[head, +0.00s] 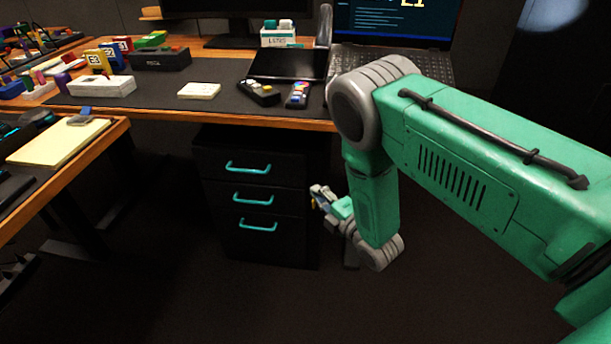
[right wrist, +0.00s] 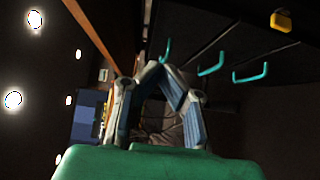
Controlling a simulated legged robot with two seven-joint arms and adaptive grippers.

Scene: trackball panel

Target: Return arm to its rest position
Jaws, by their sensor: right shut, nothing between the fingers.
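My right arm comes in from the right in the head view, with its elbow raised in front of the desk edge. Its forearm hangs down, and my right gripper (head: 322,197) is beside the dark drawer cabinet (head: 257,165), below desk height. In the right wrist view, the two fingers of the right gripper (right wrist: 158,68) meet at the tips, shut and empty. It holds nothing and looks apart from the cabinet. My left gripper is in neither view.
The wooden desk (head: 215,45) carries a laptop (head: 395,25), a notepad (head: 199,90) and small devices near its front edge. The cabinet has teal handles (head: 248,167). A second desk (head: 62,175) stands at left. The dark floor (head: 180,290) in front is clear.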

